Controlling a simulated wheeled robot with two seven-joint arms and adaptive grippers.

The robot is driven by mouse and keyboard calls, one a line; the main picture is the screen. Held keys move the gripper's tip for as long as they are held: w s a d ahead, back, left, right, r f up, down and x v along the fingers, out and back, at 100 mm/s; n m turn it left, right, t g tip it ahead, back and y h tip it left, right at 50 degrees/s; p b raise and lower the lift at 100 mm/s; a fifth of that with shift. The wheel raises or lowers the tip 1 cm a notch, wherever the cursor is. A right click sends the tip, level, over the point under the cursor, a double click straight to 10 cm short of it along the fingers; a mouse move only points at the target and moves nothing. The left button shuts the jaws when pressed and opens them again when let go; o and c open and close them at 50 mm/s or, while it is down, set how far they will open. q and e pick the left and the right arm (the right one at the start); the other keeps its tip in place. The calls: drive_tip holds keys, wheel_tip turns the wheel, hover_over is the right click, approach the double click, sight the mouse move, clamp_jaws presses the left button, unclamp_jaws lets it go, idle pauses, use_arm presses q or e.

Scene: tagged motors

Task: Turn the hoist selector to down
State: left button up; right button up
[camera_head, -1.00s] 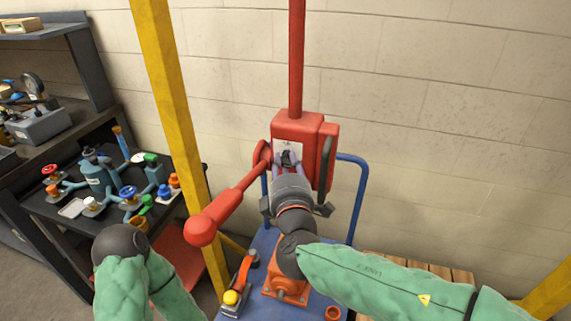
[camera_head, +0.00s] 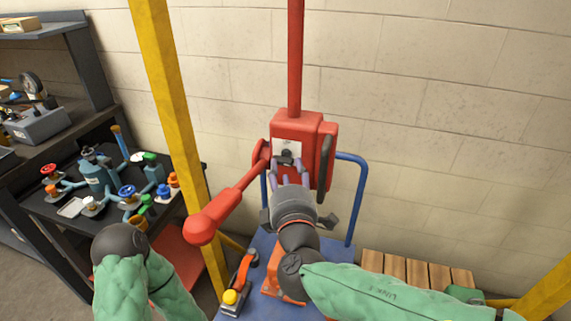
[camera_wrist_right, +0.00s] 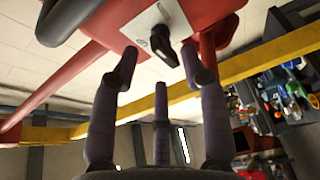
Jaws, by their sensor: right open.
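The hoist selector is a small black knob (camera_head: 287,158) on a pale label plate on the front of the red hoist box (camera_head: 296,127). In the right wrist view the knob (camera_wrist_right: 163,46) has its handle slanting toward the picture's lower right. My right gripper (camera_head: 289,170) is open, its purple-grey fingers pointing at the selector. In the right wrist view the fingertips (camera_wrist_right: 160,74) are spread below and to both sides of the knob, with nothing held; they look apart from it. My left arm shows at the lower left, but its gripper is not visible.
A red lever (camera_head: 230,203) with a ball end slants down left of the box. A blue cart frame (camera_head: 356,200) stands around and below it. A yellow post (camera_head: 172,110) rises at left, before a dark bench (camera_head: 60,215) with valves. The wall at right is bare.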

drive_tip(key=s, duration=0.8)
drive_tip(key=shift+s+d, duration=0.25)
drive_tip(key=shift+d, duration=0.1)
wheel_tip(320, 180, down, 16)
drive_tip(key=w+d+g+h+p, duration=0.1)
drive_tip(key=w+g+p, duration=0.1)
drive_tip(key=g, duration=0.4)
drive_tip(key=s+d+f+m+g+y+p, duration=0.1)
drive_tip(key=s+d+f+m+g, duration=0.1)
drive_tip(key=s+f+m+g, duration=0.2)
drive_tip(key=s+d+f+m+g+y+p, duration=0.1)
drive_tip(key=s+f+m, duration=0.4)
drive_tip(key=f, duration=1.5)
drive_tip(key=s+d+f+m+g+y+p, duration=0.1)
drive_tip(key=s+d+f+m+g+p, duration=0.2)
drive_tip(key=f+m, duration=0.9)
drive_tip(key=s+g, duration=0.2)
drive_tip(key=g, duration=0.1)
drive_tip(key=shift+s+d+g+y, duration=0.2)
drive_tip(key=shift+d+g+y, duration=0.1)
drive_tip(key=shift+d+y, duration=0.1)
